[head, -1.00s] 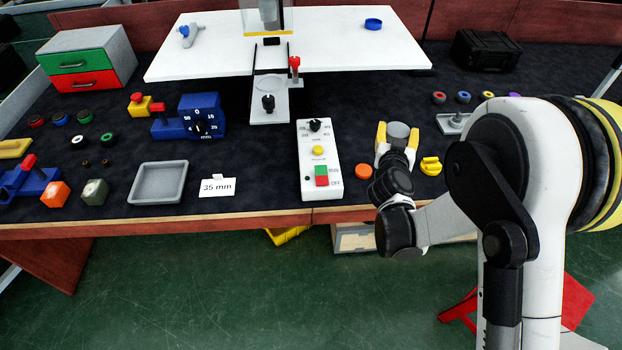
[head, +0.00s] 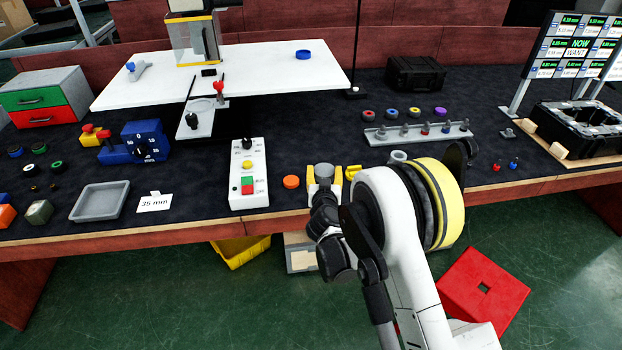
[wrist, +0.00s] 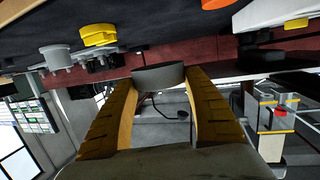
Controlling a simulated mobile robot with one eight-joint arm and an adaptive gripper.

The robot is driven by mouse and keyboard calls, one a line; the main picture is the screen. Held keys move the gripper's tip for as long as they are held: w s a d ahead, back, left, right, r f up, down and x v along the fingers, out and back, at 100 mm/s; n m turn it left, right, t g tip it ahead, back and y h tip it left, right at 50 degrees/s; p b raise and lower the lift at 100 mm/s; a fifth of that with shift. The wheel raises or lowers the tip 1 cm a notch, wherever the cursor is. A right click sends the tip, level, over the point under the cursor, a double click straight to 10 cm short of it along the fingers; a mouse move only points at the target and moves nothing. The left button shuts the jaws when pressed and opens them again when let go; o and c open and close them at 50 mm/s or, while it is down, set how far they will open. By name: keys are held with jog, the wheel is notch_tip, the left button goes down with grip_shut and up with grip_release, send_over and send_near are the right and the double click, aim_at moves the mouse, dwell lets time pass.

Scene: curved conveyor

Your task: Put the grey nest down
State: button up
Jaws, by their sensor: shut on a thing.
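The grey nest (head: 324,170), a short round grey piece, is between the yellow fingers of my gripper (head: 324,175) near the bench's front edge. In the wrist view the grey nest (wrist: 158,77) sits between both fingertips, and my gripper (wrist: 160,85) is shut on it. In the head view it is between an orange disc (head: 291,181) on its left and a yellow piece (head: 352,172) on its right. Whether its underside touches the dark bench top (head: 290,150) cannot be told.
A white control box (head: 248,175) stands left of the orange disc. Another grey round piece (head: 398,156) is partly hidden by my arm. A peg rack (head: 418,132) lies behind it. The yellow piece is close to my gripper. A grey tray (head: 98,202) stands at left.

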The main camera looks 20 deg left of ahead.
aim_at(322, 167)
jog(key=w+a+f, duration=0.1)
jog(key=w, duration=0.1)
jog(key=w+a+f+b, duration=0.1)
jog(key=w+f, duration=0.1)
jog(key=w+a+f+b, duration=0.1)
jog(key=w, duration=0.1)
jog(key=shift+w+f, duration=0.35)
jog(key=shift+w, duration=0.05)
notch_tip(322, 167, down, 4)
jog(key=b, duration=0.2)
jog(key=shift+b, duration=0.4)
jog(key=o, duration=1.2)
jog(key=shift+f, duration=0.1)
